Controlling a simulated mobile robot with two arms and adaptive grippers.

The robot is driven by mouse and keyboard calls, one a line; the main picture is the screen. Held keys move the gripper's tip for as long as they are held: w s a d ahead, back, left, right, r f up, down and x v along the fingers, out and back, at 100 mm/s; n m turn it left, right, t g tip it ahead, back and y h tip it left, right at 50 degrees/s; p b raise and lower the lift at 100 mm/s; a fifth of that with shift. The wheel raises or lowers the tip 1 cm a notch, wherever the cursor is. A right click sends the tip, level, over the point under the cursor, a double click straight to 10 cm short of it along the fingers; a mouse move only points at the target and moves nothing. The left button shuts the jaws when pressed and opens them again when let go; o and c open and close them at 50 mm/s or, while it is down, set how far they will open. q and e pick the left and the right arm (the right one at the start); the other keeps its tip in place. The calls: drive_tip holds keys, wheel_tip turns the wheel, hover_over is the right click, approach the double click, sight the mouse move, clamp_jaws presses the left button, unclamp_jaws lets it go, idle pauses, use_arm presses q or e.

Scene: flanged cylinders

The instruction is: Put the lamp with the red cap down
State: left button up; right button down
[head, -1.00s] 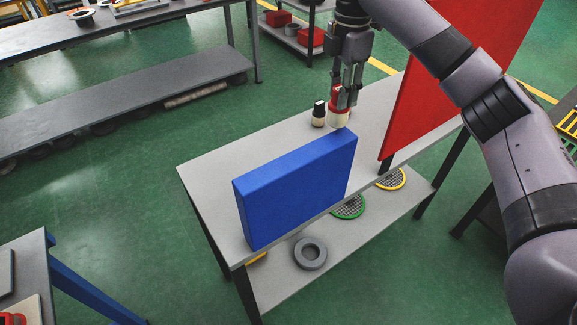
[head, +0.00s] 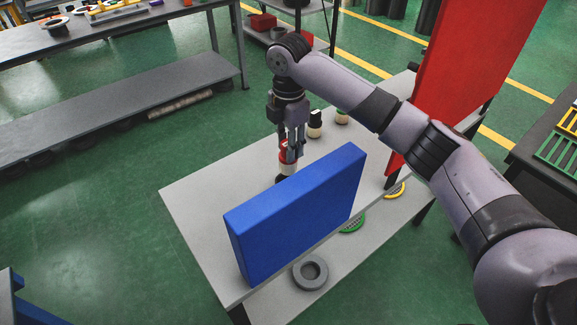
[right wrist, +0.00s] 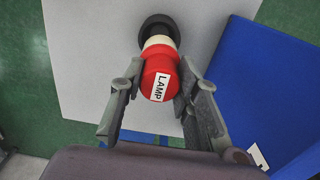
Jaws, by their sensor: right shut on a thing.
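The lamp (head: 285,157) has a red cap and a cream lower part. My right gripper (head: 290,150) is shut on its red cap, over the grey table (head: 200,190), behind the blue panel. In the right wrist view the red cap (right wrist: 158,76), with a LAMP label, sits between the fingers (right wrist: 157,95). A dark round piece (right wrist: 158,28) shows at the lamp's cream end; I cannot tell whether they touch. My left gripper is not in view.
A blue panel (head: 295,215) stands on the table in front of the lamp; a red panel (head: 460,80) stands to the right. A black-capped cylinder (head: 314,125) and another small cylinder (head: 342,117) stand behind. The table's left part is clear.

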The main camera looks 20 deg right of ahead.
sight(289, 168)
wheel_tip(289, 168, down, 4)
drive_tip(key=shift+f+p, duration=0.2)
drive_tip(key=shift+p, duration=0.1)
wheel_tip(289, 168, down, 4)
drive_tip(key=shift+w+r, duration=0.1)
drive_tip(key=shift+r, duration=0.15)
drive_tip(key=shift+f, duration=0.15)
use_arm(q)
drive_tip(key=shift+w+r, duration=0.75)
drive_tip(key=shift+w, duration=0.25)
use_arm(e)
drive_tip(key=c, duration=1.2)
unclamp_jaws()
drive_tip(key=shift+f, duration=0.1)
wheel_tip(289, 168, up, 12)
drive_tip(key=shift+r+b, duration=0.15)
drive_tip(key=shift+b, duration=0.55)
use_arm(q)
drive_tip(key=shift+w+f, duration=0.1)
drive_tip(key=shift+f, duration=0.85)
